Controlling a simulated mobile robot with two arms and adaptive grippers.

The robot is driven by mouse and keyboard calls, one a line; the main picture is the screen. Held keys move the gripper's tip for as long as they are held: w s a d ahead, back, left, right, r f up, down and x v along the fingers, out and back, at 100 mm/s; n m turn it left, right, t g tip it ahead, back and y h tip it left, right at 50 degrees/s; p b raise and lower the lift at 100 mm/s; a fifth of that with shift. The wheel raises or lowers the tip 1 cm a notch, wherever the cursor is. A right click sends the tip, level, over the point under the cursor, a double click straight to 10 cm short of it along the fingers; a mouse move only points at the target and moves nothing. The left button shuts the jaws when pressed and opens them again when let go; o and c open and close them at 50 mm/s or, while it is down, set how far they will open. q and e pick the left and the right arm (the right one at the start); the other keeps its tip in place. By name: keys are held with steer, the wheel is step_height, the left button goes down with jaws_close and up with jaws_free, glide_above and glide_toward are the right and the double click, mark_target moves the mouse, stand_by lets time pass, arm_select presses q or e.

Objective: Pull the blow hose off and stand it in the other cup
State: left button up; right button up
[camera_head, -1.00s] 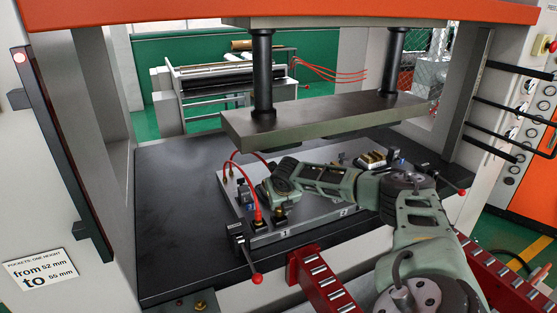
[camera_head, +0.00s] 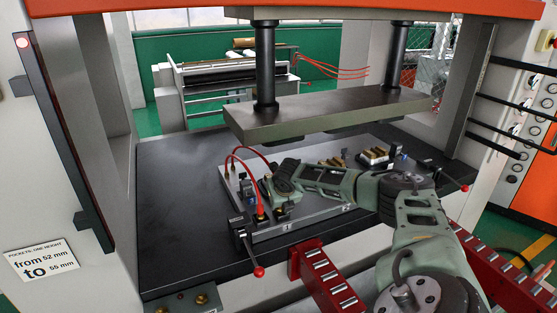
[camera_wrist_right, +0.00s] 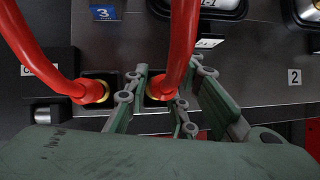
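Red blow hose (camera_head: 245,184) arches over the grey plate, and two red hose lengths show in the right wrist view. The left length (camera_wrist_right: 40,62) ends in a brass fitting at a dark cup (camera_wrist_right: 101,79). The middle length (camera_wrist_right: 184,45) drops into a second dark cup, with brass showing at its foot. My right gripper (camera_wrist_right: 163,88) has its fingers low on either side of this middle length. Whether they press on it is unclear. In the head view my right gripper (camera_head: 284,184) hides part of the plate and hose. My left gripper is not in view.
The press platen (camera_head: 330,112) hangs above the plate (camera_head: 310,222). A black lever with a red knob (camera_head: 258,271) stands at the front left. Brass parts (camera_head: 374,155) sit at the back right. Red roller rails (camera_head: 325,285) run along the front. The black bed (camera_head: 185,215) is clear at left.

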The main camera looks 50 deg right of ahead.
steer(key=o, duration=0.3)
steer(key=shift+s+f, duration=0.35)
steer(key=shift+f, duration=0.25)
steer(key=v, duration=0.8)
steer(key=w+v, duration=0.1)
steer(key=v, duration=0.3)
steer(key=shift+d+r, duration=0.2)
steer(key=shift+r, duration=0.2)
steer(key=shift+s+a+r, duration=0.1)
steer(key=shift+s+r, duration=0.05)
